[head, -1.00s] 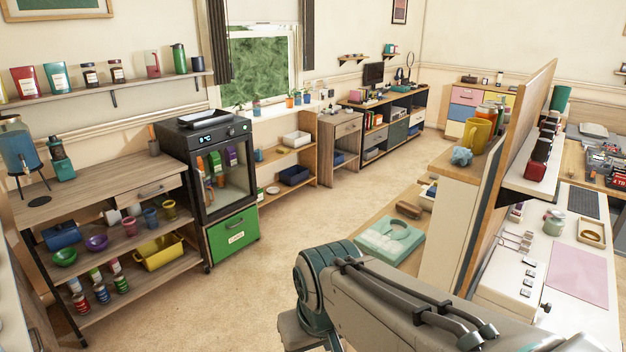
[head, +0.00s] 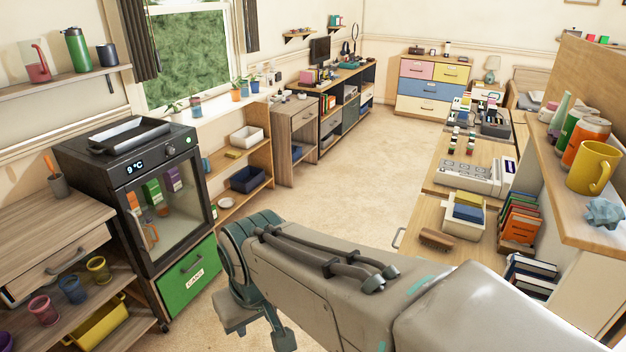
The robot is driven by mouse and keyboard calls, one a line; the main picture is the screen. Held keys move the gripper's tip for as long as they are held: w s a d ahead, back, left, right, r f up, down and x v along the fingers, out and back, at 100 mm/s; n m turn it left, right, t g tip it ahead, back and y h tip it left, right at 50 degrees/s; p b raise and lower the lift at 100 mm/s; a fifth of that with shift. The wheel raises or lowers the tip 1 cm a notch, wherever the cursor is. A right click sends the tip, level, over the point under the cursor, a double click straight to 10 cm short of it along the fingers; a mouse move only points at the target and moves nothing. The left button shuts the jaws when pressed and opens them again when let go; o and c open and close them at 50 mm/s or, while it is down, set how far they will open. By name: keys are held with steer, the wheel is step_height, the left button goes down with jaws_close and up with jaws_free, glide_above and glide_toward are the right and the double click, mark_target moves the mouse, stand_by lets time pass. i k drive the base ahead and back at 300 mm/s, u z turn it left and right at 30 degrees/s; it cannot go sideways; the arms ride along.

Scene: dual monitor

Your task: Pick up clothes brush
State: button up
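A small brown wooden object that looks like the clothes brush (head: 437,240) lies on the light wood top of a low unit, right of the middle of the head view. My gripper's fingers do not show, and nothing held can be seen.
A white bin (head: 464,215) with blue and yellow items and a row of orange-red books (head: 520,222) stand beside the brush. A glass-door cooler (head: 150,190) stands at left. A raised shelf with a yellow mug (head: 594,168) is at right. The carpet (head: 345,175) between is clear.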

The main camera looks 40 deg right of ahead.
mark_target(445, 241)
steer(key=i, duration=2.2)
steer(key=z, duration=2.6)
steer(key=i, duration=1.2)
steer(key=z, duration=1.35)
